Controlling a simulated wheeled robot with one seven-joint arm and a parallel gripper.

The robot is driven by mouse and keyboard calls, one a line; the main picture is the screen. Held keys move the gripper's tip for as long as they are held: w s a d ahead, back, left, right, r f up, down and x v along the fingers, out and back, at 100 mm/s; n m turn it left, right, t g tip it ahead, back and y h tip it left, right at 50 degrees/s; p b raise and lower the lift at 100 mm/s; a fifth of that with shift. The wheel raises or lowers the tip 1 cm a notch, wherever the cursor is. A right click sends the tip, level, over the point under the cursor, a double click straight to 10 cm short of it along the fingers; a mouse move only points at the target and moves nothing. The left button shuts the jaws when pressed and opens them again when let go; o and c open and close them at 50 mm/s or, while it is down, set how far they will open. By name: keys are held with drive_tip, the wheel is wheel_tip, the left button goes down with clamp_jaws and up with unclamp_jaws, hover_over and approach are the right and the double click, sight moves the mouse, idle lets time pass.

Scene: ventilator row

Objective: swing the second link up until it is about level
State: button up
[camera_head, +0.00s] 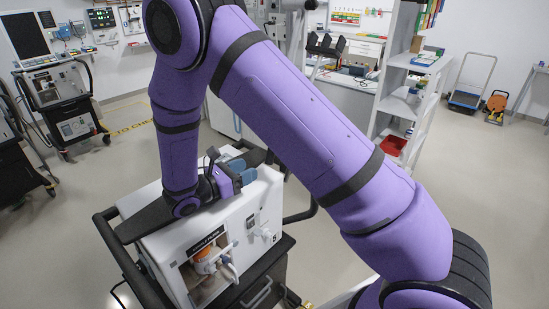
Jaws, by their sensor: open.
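My gripper (242,171) is at the top of a white ventilator housing (225,228), at the end of my purple arm. Its two blue-grey fingertips are apart and point to the right. A dark flat piece (150,221) lies along the top of the housing, running behind my wrist to a dark part near the fingertips. I cannot tell whether this piece is the second link, and no other link shows clearly. My wrist and forearm hide part of the housing top, and whether the fingers touch anything is unclear.
The ventilator stands on a dark cart with a side rail (127,262). An open front bay (207,264) holds an orange and white part. Other ventilators (62,100) stand at the left. A white shelf unit (415,95) and a desk are behind. Floor between is clear.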

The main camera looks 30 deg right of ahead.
sight(266, 161)
drive_tip(key=w+d, duration=0.2)
drive_tip(key=d, duration=0.8)
drive_tip(key=shift+d, duration=0.15)
drive_tip(key=shift+r, duration=0.1)
clamp_jaws()
